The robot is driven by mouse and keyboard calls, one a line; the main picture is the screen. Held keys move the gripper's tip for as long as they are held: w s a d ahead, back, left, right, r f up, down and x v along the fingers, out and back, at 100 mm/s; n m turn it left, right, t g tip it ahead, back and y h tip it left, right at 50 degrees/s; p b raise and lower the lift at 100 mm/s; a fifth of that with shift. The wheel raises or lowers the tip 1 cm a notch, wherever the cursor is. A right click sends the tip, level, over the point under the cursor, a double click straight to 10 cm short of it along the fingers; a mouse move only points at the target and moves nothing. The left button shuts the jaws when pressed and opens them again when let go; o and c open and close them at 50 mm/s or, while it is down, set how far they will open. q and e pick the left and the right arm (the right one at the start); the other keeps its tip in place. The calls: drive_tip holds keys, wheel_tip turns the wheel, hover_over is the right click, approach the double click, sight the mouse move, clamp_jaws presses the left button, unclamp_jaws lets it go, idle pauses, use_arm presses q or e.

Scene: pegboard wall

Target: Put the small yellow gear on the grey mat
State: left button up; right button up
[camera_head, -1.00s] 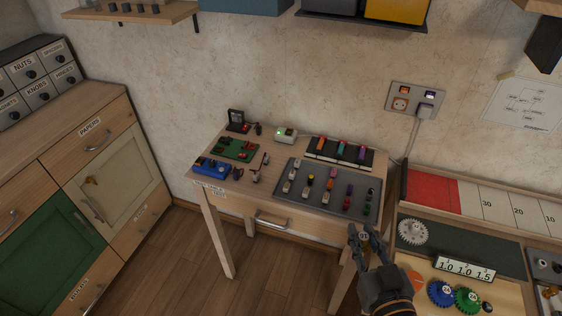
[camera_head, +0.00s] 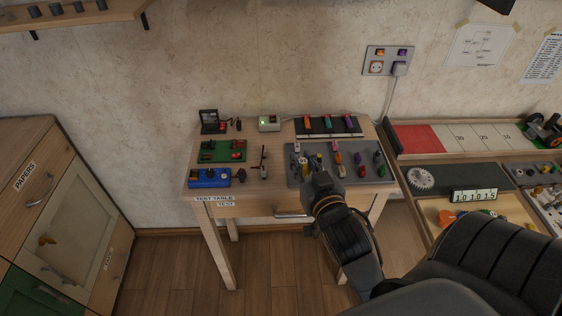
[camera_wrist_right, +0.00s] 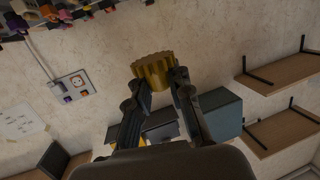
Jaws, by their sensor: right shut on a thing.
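The small yellow gear (camera_wrist_right: 153,68) is held between the fingertips of my right gripper (camera_wrist_right: 155,82) in the wrist view. In the head view my right gripper (camera_head: 314,166) is over the front of the test table, in front of a grey mat (camera_head: 364,176) with several small coloured items. The gripper hides part of that mat, and the gear is hard to make out there. A darker grey surface (camera_head: 455,175) on the bench at right holds a white gear (camera_head: 420,179). My left gripper is not in view.
The test table also bears a green board (camera_head: 222,151), a blue block (camera_head: 209,178) and a rack of coloured pieces (camera_head: 328,126). A number sign (camera_head: 474,196) stands on the right bench. The grey mat has little free room between its items.

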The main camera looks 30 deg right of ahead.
drive_tip(key=w+d+f, duration=0.1)
drive_tip(key=w+f, duration=0.2)
drive_tip(key=w, duration=0.4)
hover_over(280, 173)
drive_tip(key=f, duration=0.2)
drive_tip(key=s+f, duration=0.1)
drive_tip(key=f, duration=0.1)
drive_tip(key=shift+f, duration=0.2)
drive_tip(key=shift+w+f, duration=0.45)
drive_tip(key=shift+f, duration=0.05)
wheel_tip(280, 173, down, 3)
drive_tip(key=shift+w+f+b, duration=0.1)
drive_tip(key=shift+w+b, duration=0.05)
drive_tip(key=shift+b, duration=0.15)
drive_tip(key=shift+f, duration=0.15)
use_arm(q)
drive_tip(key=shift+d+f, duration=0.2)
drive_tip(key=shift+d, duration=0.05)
